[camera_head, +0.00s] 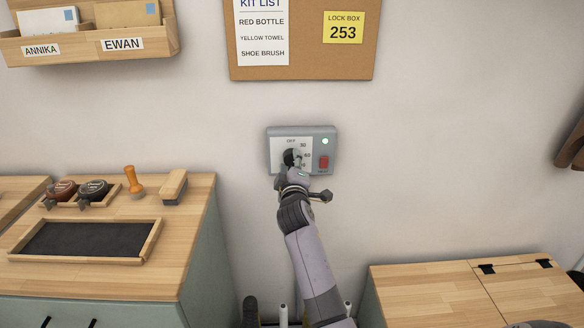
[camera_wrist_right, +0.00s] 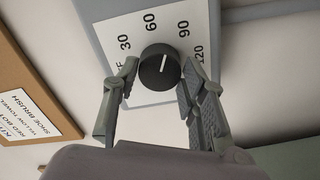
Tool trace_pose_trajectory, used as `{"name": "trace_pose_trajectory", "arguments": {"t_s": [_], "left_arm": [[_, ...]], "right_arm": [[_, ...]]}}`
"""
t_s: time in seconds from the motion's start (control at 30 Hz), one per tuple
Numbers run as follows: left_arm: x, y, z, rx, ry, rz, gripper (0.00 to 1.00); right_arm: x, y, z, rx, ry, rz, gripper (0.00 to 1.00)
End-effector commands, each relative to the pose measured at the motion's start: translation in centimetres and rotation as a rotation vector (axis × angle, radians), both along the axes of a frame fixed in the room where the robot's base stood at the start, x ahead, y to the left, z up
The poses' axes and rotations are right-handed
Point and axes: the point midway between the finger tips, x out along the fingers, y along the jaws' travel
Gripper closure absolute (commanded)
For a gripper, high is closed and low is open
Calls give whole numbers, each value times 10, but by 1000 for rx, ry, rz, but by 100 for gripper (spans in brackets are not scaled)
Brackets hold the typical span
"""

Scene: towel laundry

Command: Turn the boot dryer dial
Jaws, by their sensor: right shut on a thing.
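The boot dryer control box (camera_head: 304,131) is a grey wall unit with a white scale plate, a lit green lamp (camera_head: 325,141) and a red switch (camera_head: 324,162). Its black round dial (camera_head: 290,157) also shows in the right wrist view (camera_wrist_right: 159,68). The dial's white mark points between 60 and 90 on the scale. My right gripper (camera_head: 294,167) is at the dial, with one finger on each side, shut on it; it also shows in the right wrist view (camera_wrist_right: 160,79). The gripper hides part of the scale in the head view. My left gripper is not in view.
A wooden-topped cabinet (camera_head: 190,220) at left holds a dark-lined tray (camera_head: 85,240), a brush (camera_head: 173,187) and polish jars. A corkboard (camera_head: 305,72) hangs above the box. A wooden bench (camera_head: 440,290) stands at lower right. The wall around the box is clear.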

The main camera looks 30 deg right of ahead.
Motion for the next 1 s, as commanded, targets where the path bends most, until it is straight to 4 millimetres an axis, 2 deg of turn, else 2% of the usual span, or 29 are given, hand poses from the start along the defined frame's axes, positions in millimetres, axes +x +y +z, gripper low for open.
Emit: {"name": "trace_pose_trajectory", "arguments": {"t_s": [0.2, 0.5, 1.0], "left_arm": [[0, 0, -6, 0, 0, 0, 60], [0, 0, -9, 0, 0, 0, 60], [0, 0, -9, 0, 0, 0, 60]], "right_arm": [[0, 0, -3, 143, -82, -1, 89], [0, 0, -2, 259, -155, 0, 89], [0, 0, -2, 293, -174, -1, 89]]}}
